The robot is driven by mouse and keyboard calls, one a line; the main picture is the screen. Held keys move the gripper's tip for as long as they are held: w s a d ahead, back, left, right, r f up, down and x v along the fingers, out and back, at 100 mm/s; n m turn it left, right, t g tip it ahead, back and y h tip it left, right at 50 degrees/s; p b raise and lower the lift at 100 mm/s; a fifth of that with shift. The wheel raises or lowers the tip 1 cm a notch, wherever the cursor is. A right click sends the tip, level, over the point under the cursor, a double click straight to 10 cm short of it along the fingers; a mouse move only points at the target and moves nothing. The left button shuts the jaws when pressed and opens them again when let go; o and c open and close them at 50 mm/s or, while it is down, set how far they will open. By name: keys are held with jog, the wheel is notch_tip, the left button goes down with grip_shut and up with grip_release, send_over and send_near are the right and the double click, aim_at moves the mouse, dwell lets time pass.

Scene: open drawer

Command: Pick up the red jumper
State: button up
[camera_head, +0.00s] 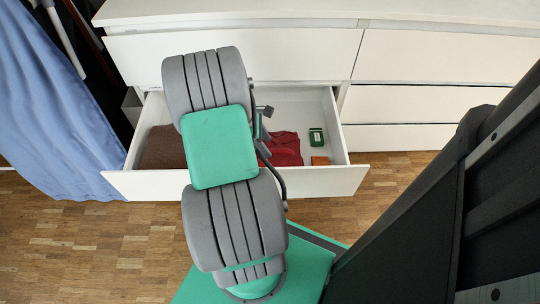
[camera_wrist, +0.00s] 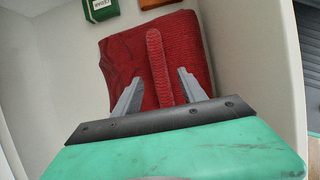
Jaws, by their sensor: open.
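The red jumper (camera_wrist: 120,60) lies folded in the open white drawer, and a sleeve-like raised strip runs down its middle in the wrist view. In the head view the jumper (camera_head: 285,150) is partly hidden behind my arm. My gripper (camera_wrist: 160,82) is open, with its two grey fingers spread over the jumper, one on each side of the raised strip. I cannot tell whether the fingertips touch the cloth. Nothing is held. In the head view only a small part of the gripper shows past my arm.
The open drawer (camera_head: 345,180) belongs to a white dresser (camera_head: 420,60). A green box (camera_head: 316,138) and an orange-brown item (camera_head: 320,160) lie right of the jumper. A brown item (camera_head: 160,150) lies at the left. The drawer walls stand close around my gripper. A blue cloth (camera_head: 60,110) hangs at the left.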

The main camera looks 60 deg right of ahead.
aim_at(284, 146)
jog(key=b+x, duration=0.1)
jog(key=x, duration=0.2)
jog(key=shift+w+a+f, duration=0.1)
jog(key=shift+f, duration=0.15)
jog(key=shift+r, duration=0.1)
jog(key=shift+c, duration=0.3)
grip_shut()
dwell(0.6)
